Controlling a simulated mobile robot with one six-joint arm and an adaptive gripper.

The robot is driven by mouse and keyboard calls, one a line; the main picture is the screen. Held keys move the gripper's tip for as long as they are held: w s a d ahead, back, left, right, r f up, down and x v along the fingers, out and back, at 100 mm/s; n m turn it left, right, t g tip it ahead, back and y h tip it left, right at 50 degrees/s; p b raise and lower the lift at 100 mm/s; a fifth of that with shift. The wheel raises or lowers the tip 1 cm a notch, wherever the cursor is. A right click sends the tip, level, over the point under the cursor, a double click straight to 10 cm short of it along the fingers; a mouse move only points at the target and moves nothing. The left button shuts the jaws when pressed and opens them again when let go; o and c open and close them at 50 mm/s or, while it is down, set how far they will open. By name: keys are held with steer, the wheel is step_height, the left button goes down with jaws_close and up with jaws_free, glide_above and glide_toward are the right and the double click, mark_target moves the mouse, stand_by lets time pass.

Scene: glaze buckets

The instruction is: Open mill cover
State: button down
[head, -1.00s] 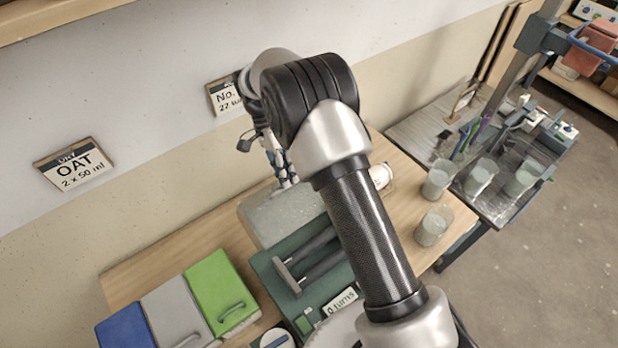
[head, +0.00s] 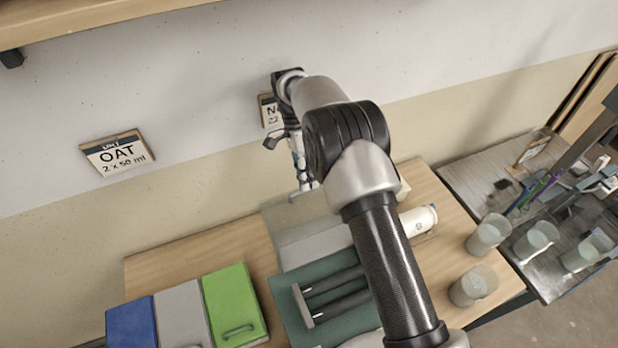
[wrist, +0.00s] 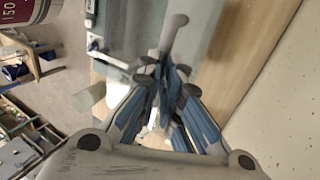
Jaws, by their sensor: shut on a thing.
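The mill (head: 345,322) has a dark green body with two dark rollers lying in the open, seen in the head view. Its grey, partly see-through cover (head: 312,248) stands behind the rollers, towards the wall. The cover looks raised, but I cannot tell its exact angle. My gripper (head: 302,188) is at the cover's upper edge. In the wrist view my gripper (wrist: 172,88) has its blue-padded fingers closed together around a grey bar (wrist: 175,30), which looks like part of the cover. The fingers hide the grasped spot.
Blue, grey and green lidded boxes (head: 232,305) stand left of the mill. A white bottle (head: 418,220) lies to its right. Several cups (head: 472,286) stand further right.

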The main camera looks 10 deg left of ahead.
steer(key=shift+x, duration=1.1)
steer(key=c, duration=1.7)
jaws_free()
steer(key=shift+r, duration=0.15)
steer(key=shift+o, duration=0.2)
steer(key=shift+r, duration=0.1)
steer(key=shift+w+r, duration=0.1)
steer(key=shift+w, duration=0.05)
steer(key=v, duration=0.7)
steer(key=shift+w, duration=0.1)
